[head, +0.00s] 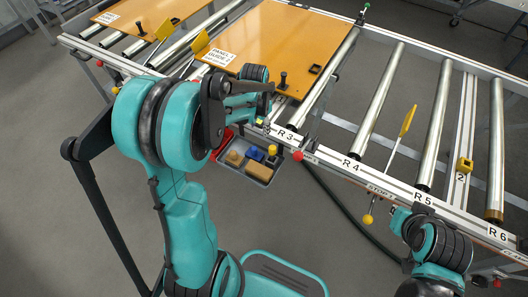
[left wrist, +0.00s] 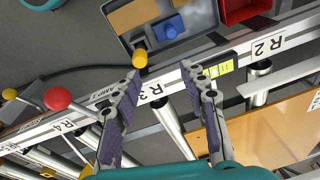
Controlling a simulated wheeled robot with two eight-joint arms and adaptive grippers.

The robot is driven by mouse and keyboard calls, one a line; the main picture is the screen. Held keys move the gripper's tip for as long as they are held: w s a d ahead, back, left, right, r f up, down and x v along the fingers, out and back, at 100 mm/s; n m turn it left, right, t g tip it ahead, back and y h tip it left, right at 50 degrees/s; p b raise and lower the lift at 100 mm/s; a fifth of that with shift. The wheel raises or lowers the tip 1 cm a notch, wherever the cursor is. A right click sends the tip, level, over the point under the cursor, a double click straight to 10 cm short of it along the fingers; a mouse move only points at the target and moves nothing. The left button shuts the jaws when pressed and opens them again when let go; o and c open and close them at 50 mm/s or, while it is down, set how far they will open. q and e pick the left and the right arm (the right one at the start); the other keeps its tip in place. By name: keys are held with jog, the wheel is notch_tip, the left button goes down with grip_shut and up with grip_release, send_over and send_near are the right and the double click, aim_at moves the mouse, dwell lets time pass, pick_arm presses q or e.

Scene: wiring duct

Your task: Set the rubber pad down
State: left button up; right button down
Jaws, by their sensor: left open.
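My left gripper (head: 263,113) is over the front rail near the R3 label. In the left wrist view the left gripper (left wrist: 160,75) has its fingers spread wide, with nothing between the tips. A dark flat piece with a yellow-green label (left wrist: 218,69) lies at the rail beside the right-hand finger, partly behind it; I cannot tell whether they touch. I cannot tell for certain which thing is the rubber pad. My right arm is at the bottom right of the head view, and its fingers cannot be made out clearly.
A grey tray (head: 259,171) with brown, blue and yellow pieces hangs below the front rail. A red bin (left wrist: 245,10) is beside it. An orange panel (head: 285,37) lies on the rollers at the back. Red and yellow knobs stick out along the rail. Bare rollers (head: 376,100) extend right.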

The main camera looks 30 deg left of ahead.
pick_arm(q)
jog(key=s+d+r+n+t, duration=0.1)
jog(key=s+d+r+t, duration=0.1)
jog(key=s+d+r, duration=0.3)
jog(key=s+d+r+n+t, duration=0.2)
jog(key=s+d+r, duration=0.3)
jog(key=s, duration=0.6)
jog(key=shift+s+d+r+t, duration=0.3)
jog(key=shift+s+t, duration=0.05)
jog(key=shift+t, duration=0.45)
